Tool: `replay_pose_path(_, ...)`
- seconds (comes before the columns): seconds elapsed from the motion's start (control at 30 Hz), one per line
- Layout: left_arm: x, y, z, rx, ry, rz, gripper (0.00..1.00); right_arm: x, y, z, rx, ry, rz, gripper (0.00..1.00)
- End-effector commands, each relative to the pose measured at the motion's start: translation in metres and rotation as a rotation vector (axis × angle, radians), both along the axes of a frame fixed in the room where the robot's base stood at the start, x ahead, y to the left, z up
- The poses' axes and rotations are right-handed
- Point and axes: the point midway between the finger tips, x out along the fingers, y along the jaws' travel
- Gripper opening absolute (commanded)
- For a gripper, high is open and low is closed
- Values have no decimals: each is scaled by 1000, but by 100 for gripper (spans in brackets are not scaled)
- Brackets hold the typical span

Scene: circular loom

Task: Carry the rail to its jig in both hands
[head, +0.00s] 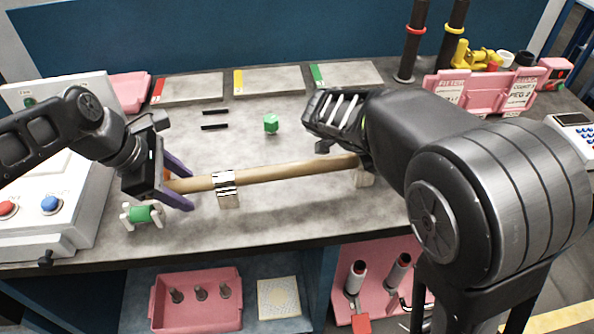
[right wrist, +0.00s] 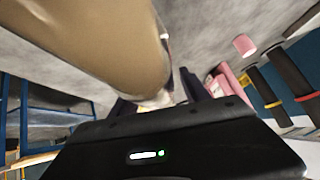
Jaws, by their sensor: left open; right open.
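The rail (head: 270,175) is a long tan bar lying level across the front half of the worktop. Silver metal brackets (head: 227,188) stand around it left of its middle. A pale block (head: 364,177) is at its right end. I cannot tell which fixture is the jig. My left gripper (head: 178,183) is open, its purple fingers on either side of the rail's left end. My right gripper (right wrist: 155,92) is open near the rail's right end; my arm hides most of it in the head view. The rail (right wrist: 95,40) looms large in the right wrist view.
A green spool (head: 143,214) on a white stand sits near the left gripper. Grey panels (head: 270,82) line the back. A white button console (head: 45,215) is at left; pink racks (head: 480,90) are at right.

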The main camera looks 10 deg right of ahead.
Motion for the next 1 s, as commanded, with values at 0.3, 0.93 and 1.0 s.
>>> replay_pose_path(0.3, 0, -1, -3, 0, 0, 0, 54, 0, -2, -2, 0, -1, -1, 54)
replay_pose_path(0.93, 0, -1, -2, 0, 0, 0, 3, 0, -2, -2, 1, -1, 0, 3)
replay_pose_path(1.0, 0, -1, -2, 0, 0, 0, 0, 0, -2, -2, 1, -1, 0, 0)
